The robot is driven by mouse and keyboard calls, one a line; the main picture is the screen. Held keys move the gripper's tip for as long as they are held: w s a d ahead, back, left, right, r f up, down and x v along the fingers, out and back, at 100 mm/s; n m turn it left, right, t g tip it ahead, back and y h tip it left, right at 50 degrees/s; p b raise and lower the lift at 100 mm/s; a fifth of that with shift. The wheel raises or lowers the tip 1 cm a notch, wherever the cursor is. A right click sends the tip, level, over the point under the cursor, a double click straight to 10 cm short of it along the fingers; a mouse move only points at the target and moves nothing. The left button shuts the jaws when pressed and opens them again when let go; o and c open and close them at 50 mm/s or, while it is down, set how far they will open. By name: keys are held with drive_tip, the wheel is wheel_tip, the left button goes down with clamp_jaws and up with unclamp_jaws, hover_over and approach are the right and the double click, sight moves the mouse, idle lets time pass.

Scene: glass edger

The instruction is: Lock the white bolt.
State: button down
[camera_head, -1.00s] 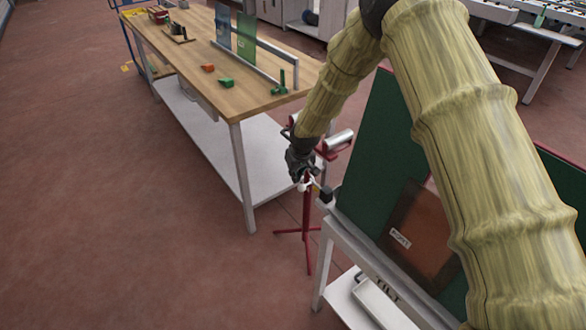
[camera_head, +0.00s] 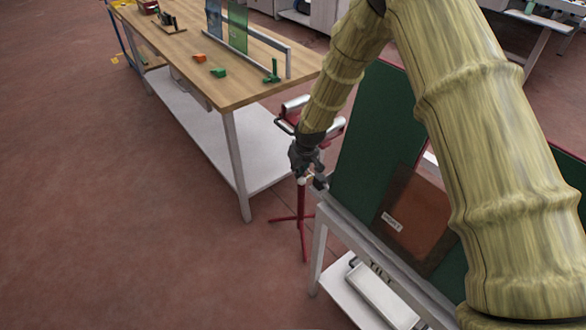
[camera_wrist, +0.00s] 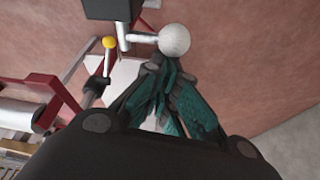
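The white bolt's round knob (camera_wrist: 174,39) sits on a pale shaft (camera_wrist: 140,37) that runs left to a dark block (camera_wrist: 112,8) in the wrist view. In the head view the small white knob (camera_head: 301,181) shows just below my gripper (camera_head: 304,170), beside the dark block (camera_head: 320,182) at the corner of the green-panelled stand. In the wrist view my gripper (camera_wrist: 163,68) has its teal-padded fingers drawn together. Its tips are just below the knob, and nothing shows between them. Whether they touch the knob cannot be told.
A thin lever with a yellow ball (camera_wrist: 109,42) is left of the knob. A red stand with a metal roller (camera_head: 296,104) is close behind my gripper. A wooden workbench (camera_head: 245,82) is at upper left, and the green panel (camera_head: 372,135) is right. Floor at left is clear.

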drive_tip(key=shift+s+f, duration=0.2)
drive_tip(key=shift+f, duration=0.15)
drive_tip(key=w+a, duration=0.2)
drive_tip(key=w, duration=0.2)
drive_tip(key=b+v, duration=0.3)
drive_tip(key=v, duration=0.6)
drive_tip(key=shift+d+r, duration=0.2)
drive_tip(key=shift+r, duration=0.15)
drive_tip(key=shift+s, duration=0.1)
